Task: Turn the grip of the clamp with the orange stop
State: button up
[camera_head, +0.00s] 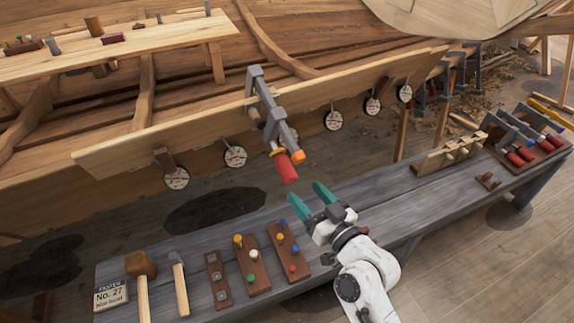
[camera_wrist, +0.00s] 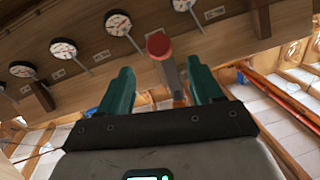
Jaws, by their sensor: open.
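A grey clamp (camera_head: 270,108) sits over the edge of the hull plank (camera_head: 200,128). Its orange stop (camera_head: 298,156) shows near its lower end, and its red grip (camera_head: 285,167) hangs below, tilted. My gripper (camera_head: 308,193) has two green fingers, open and empty, just below and right of the red grip, apart from it. In the wrist view the round red end of the grip (camera_wrist: 158,45) appears between and beyond the fingertips of my gripper (camera_wrist: 161,72). The clamp's bar behind it is partly hidden.
Round dials (camera_head: 235,156) hang along the plank. The grey bench (camera_head: 370,205) below holds a mallet (camera_head: 141,265), a hammer (camera_head: 178,275) and peg boards (camera_head: 252,265). A rack of more clamps (camera_head: 525,135) stands at the far right. Floor is clear at lower right.

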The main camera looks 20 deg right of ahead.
aim_at(287, 171)
jog(key=w, duration=0.3)
jog(key=w+a+p, duration=0.1)
jog(key=w, duration=0.5)
jog(key=shift+w+a+p, duration=0.25)
jog(key=shift+a+p, duration=0.1)
jog(key=shift+a, duration=0.05)
jog(key=shift+c, duration=0.3)
jog(key=c, duration=0.9)
